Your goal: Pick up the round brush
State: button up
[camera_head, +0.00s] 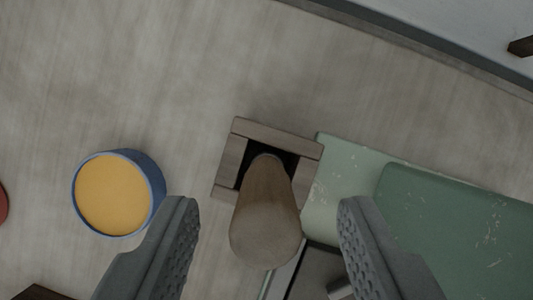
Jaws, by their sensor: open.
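A thick round wooden handle (266,220), which looks like the round brush, rises towards the camera from a square wooden holder (241,129). Its lower end goes into the dark opening of the holder, so any bristles are hidden. My gripper (268,205) is open, with one grey finger at the left of the handle and one at the right. There is a visible gap between each finger and the handle in this view. Nothing is held.
A blue round tub (155,178) with a yellow-orange top stands at the left. A worn green case or board (450,225) lies at the right, close to the holder. A dark and metallic object (318,270) is below the handle. The upper left surface is clear.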

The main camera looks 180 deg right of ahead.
aim_at(267, 161)
jog(key=x, duration=0.5)
jog(key=shift+s, duration=0.15)
jog(key=shift+c, duration=0.2)
grip_shut()
